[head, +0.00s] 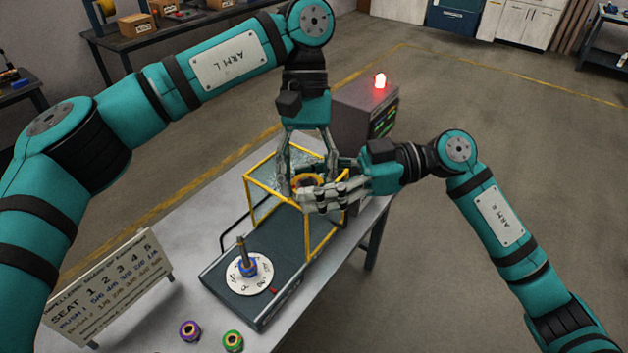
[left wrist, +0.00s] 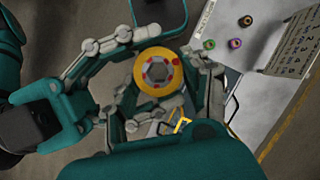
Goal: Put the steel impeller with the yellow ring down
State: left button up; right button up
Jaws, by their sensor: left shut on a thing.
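The steel impeller with the yellow ring (head: 308,181) is held up by my left gripper (head: 308,184), which reaches down from above and is shut on it. The ring faces the camera in the left wrist view (left wrist: 142,74), with a steel hub in its middle. My right gripper (head: 322,193) comes in from the right at the same height. In the left wrist view its spread fingers lie on either side of the impeller, and a gap shows beside the ring. The impeller's underside is hidden.
A yellow frame (head: 248,192) stands around the hands on the dark base (head: 222,280). An upright post carrying a blue ring (head: 247,267) rises from a white disc (head: 262,284). Purple (head: 190,331) and green (head: 233,341) ringed pieces lie near the sign (head: 107,287). A box with a red lamp (head: 365,105) stands behind.

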pick_arm(q)
jog(key=shift+w, duration=0.1)
pick_arm(e)
jog(key=shift+s, duration=0.15)
jog(key=c, duration=0.4)
pick_arm(q)
jog(key=o, duration=1.5)
pick_arm(e)
jog(key=shift+c, duration=1.1)
